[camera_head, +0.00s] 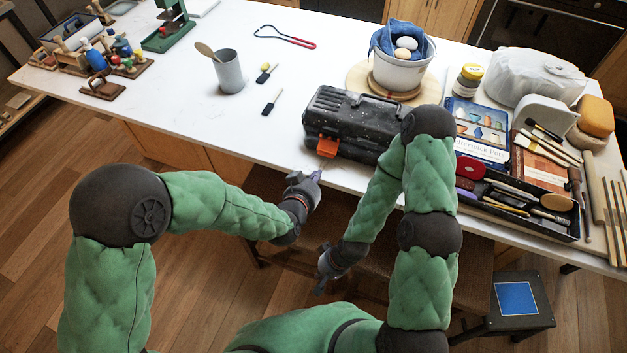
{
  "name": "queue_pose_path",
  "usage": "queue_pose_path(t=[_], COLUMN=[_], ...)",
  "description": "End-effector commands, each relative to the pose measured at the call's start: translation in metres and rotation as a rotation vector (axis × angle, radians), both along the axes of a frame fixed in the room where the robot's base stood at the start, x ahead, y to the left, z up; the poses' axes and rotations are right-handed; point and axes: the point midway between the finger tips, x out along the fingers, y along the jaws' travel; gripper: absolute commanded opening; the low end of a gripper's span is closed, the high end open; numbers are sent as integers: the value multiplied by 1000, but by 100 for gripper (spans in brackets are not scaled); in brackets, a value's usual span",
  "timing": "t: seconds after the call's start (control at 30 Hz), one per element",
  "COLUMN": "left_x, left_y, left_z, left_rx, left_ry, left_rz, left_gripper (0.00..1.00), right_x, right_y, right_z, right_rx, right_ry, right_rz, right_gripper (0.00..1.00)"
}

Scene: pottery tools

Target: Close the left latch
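A black toolbox (350,118) with a worn, speckled lid stands near the front edge of the table. Its left latch (327,147) is orange and sticks out from the front face, apparently hanging open. The right part of the toolbox front is hidden behind my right arm. My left gripper (316,177) is at the table's front edge, just below and slightly left of the latch, apart from it. My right gripper (322,277) is low, in front of the table and away from the toolbox. Both grippers are too small to show their finger gap clearly; I see nothing held.
A black tool tray (515,210) and books lie right. A stool (515,300) stands lower right.

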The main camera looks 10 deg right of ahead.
Motion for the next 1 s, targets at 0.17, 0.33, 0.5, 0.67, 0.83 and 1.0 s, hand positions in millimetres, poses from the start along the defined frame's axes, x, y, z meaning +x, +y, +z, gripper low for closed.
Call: queue_pose_path(t=[0.17,0.33,0.5,0.67,0.83,1.0], left_x=[8,16,23,31,39,48], left_y=[-5,-10,-15,-20,-26,-32], left_z=[-6,-11,-16,-16,-16,-16], left_rx=[1,1,0,1,1,1], left_ry=[1,1,0,1,0,0], left_rz=[0,0,0,0,0,0], left_gripper=[0,0,0,0,0,0], right_x=[0,0,0,0,0,0], right_y=[0,0,0,0,0,0], right_z=[-5,-8,-12,-12,-12,-11], right_rx=[0,0,0,0,0,0], right_ry=[0,0,0,0,0,0], right_rz=[0,0,0,0,0,0], right_gripper=[0,0,0,0,0,0])
